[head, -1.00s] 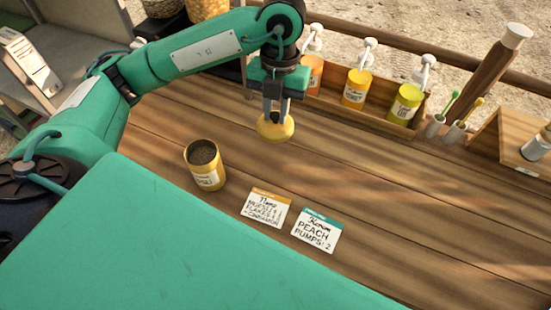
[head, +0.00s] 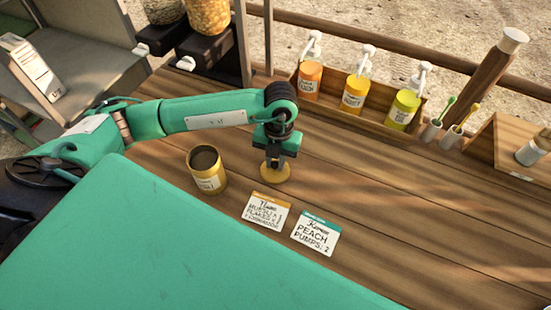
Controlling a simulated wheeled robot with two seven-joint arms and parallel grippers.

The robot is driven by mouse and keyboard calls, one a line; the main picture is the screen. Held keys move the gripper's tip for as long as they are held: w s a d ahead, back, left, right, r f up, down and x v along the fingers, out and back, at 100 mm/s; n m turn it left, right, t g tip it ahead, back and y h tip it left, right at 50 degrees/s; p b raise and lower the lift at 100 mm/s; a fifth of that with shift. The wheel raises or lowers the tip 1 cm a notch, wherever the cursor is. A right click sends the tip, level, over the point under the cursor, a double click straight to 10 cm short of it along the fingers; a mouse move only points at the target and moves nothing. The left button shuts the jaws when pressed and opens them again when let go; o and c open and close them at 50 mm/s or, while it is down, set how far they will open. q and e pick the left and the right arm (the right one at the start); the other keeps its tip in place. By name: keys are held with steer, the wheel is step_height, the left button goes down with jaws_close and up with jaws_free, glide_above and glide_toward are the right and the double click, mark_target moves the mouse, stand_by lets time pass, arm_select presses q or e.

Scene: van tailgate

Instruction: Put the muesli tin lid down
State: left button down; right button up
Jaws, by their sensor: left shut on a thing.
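The muesli tin lid (head: 273,174) is a round yellow disc, low at the wooden counter (head: 380,190), right of the tin. My left gripper (head: 273,160) points down from above and is shut on the lid. Whether the lid touches the counter I cannot tell for sure. The muesli tin (head: 207,172) is a yellow open can with a label and dark contents, standing upright on the counter. My right gripper is out of view.
Two order cards, one orange-topped (head: 265,212) and one teal-topped (head: 316,233), lie just in front of the lid. A wooden rack with orange (head: 309,80), amber (head: 354,92) and yellow-green (head: 403,108) pump bottles stands behind. Clear counter lies to the right.

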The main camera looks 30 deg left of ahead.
arm_select(q)
steer(key=shift+f, duration=0.2)
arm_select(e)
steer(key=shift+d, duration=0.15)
arm_select(q)
steer(key=shift+f, duration=0.15)
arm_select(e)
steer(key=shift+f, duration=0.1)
arm_select(q)
steer(key=c, duration=1.3)
jaws_free()
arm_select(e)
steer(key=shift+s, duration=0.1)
arm_select(q)
steer(key=shift+w+r+b, duration=0.3)
steer(key=shift+r+b, duration=0.1)
steer(key=shift+r, duration=1.65)
steer(key=shift+w+r+b, duration=0.25)
steer(key=shift+r+b, duration=0.2)
steer(key=shift+r, duration=1.55)
steer(key=shift+w+r+b, duration=0.3)
steer(key=shift+r+b, duration=0.1)
steer(key=shift+r, duration=1.65)
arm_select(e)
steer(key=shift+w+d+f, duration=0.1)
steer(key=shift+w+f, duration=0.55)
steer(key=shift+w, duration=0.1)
